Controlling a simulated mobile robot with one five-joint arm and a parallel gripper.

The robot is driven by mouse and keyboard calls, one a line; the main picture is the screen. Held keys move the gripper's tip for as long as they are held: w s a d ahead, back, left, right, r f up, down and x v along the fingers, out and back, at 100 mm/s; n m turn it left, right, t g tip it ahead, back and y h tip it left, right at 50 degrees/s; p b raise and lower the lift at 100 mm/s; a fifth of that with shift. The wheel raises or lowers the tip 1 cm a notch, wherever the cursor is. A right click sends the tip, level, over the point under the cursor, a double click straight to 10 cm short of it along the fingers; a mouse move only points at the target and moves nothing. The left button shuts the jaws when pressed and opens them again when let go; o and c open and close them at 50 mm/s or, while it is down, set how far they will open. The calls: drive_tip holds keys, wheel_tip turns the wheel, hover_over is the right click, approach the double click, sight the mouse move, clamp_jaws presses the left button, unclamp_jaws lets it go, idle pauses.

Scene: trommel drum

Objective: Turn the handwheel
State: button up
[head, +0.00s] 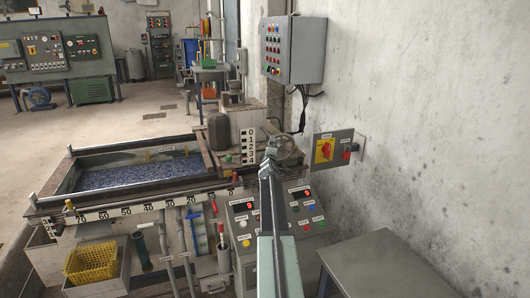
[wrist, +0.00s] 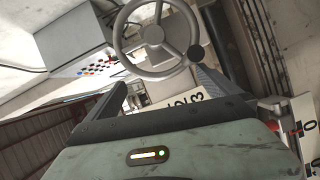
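The handwheel (wrist: 129,37) is a grey spoked ring with a round hub and a dark knob (wrist: 195,52) on its rim, at the top of the wrist view. In the head view the handwheel (head: 294,146) is small and partly covered by my arm's end. My gripper (wrist: 162,82) is open, its dark ridged fingers well apart with nothing gripped between them. The wheel lies beyond the fingertips. The knob appears just past the right fingertip; I cannot tell whether they touch. In the head view my gripper (head: 271,154) is at the wheel's left side.
A number plate (head: 248,146) stands left of the wheel. A button box (head: 294,49) hangs on the wall above, and a yellow-red switch panel (head: 331,149) is to the right. A control panel (head: 305,208) lies below. A grey table (head: 385,268) stands at front right.

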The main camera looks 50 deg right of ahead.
drive_tip(key=shift+s+d+r, duration=0.15)
drive_tip(key=shift+s+d, duration=0.15)
drive_tip(key=shift+d, duration=0.45)
drive_tip(key=shift+a, duration=0.25)
drive_tip(key=shift+s+a+f, duration=0.15)
drive_tip(key=shift+a+f, duration=0.05)
drive_tip(key=shift+a, duration=0.1)
drive_tip(key=shift+c, duration=0.5)
drive_tip(key=shift+f+b+v, duration=0.15)
drive_tip(key=shift+b+v, duration=0.05)
drive_tip(key=shift+v, duration=0.4)
drive_tip(key=shift+f+b+v, duration=0.15)
drive_tip(key=shift+b+v, duration=0.05)
drive_tip(key=shift+v, duration=0.45)
drive_tip(key=c, duration=0.5)
drive_tip(key=s+a, duration=0.2)
drive_tip(key=s+a+f+b, duration=0.1)
drive_tip(key=s+a, duration=0.1)
drive_tip(key=shift+a+f, duration=0.15)
drive_tip(key=shift+a, duration=0.2)
drive_tip(key=v, duration=0.7)
drive_tip(key=shift+s+a, duration=0.2)
drive_tip(key=shift+a, duration=0.1)
